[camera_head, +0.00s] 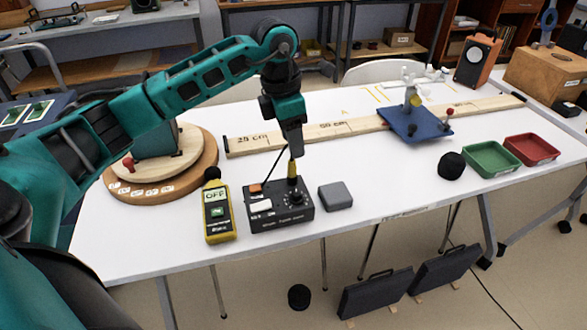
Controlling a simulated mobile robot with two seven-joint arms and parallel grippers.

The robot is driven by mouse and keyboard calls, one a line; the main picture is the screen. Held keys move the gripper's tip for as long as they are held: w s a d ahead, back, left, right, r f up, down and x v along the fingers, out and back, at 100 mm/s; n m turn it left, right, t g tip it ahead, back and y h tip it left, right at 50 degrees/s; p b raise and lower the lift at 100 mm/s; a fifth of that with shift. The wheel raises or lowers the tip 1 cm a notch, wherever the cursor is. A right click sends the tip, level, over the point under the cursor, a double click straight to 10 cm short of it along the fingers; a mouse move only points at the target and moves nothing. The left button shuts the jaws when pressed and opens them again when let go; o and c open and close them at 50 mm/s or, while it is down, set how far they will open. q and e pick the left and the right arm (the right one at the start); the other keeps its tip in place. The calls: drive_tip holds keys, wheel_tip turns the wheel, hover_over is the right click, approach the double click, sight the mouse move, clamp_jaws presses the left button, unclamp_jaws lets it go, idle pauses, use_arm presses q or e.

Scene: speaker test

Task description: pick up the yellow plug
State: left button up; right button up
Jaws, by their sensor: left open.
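The yellow plug (292,171) stands upright at the back of a black control box (277,223), close to the box's dark knob. My left gripper (294,154) points straight down with its fingertips right at the plug's top. It is open. I cannot tell whether the fingers are around the plug or just above it. My right gripper is not in view.
A yellow meter (217,213) reading "OFF" stands left of the box, and a grey block (335,196) right of it. A wooden ruler board (340,132) lies behind. Green (492,160) and red (531,149) trays sit at the right. The white table's middle is clear.

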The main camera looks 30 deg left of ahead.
sight(292, 161)
use_arm(q)
drive_tip(key=shift+w+d+f, duration=0.1)
drive_tip(key=shift+f, duration=0.65)
drive_tip(key=f, duration=0.4)
drive_tip(key=shift+a+f, duration=0.25)
drive_tip(key=shift+f, duration=0.4)
clamp_jaws()
